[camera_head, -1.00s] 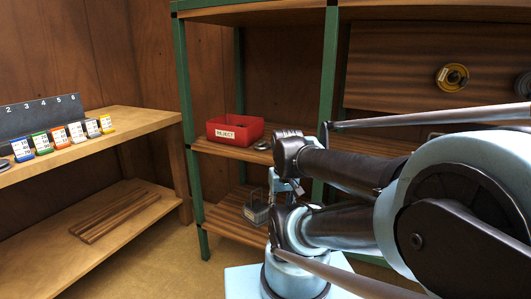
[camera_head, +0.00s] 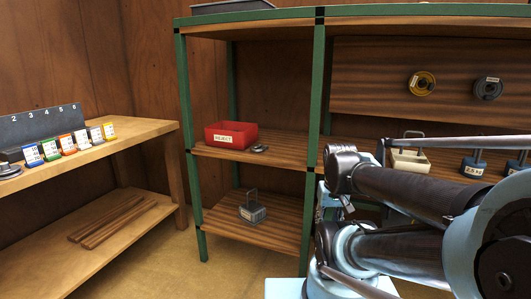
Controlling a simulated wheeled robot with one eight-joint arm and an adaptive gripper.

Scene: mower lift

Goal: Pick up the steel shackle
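A small grey metal piece (camera_head: 259,148) lies on the middle shelf, just right of the red bin. It may be the steel shackle, but it is too small to tell its shape. A dark grey block with a thin upright wire handle (camera_head: 252,210) stands on the bottom shelf below it. My arm fills the lower right of the view, its near links bent in front of the right part of the rack. I cannot make out my gripper's fingers, and nothing is seen held. My arm stands apart from the small grey piece in the picture.
The red REJECT bin (camera_head: 231,135) stands on the green-posted rack's middle shelf. A pale block with a handle (camera_head: 408,155) and dark weights (camera_head: 473,164) stand further right. Two discs hang on the back board. A wooden bench (camera_head: 100,152) with numbered coloured tags is at left.

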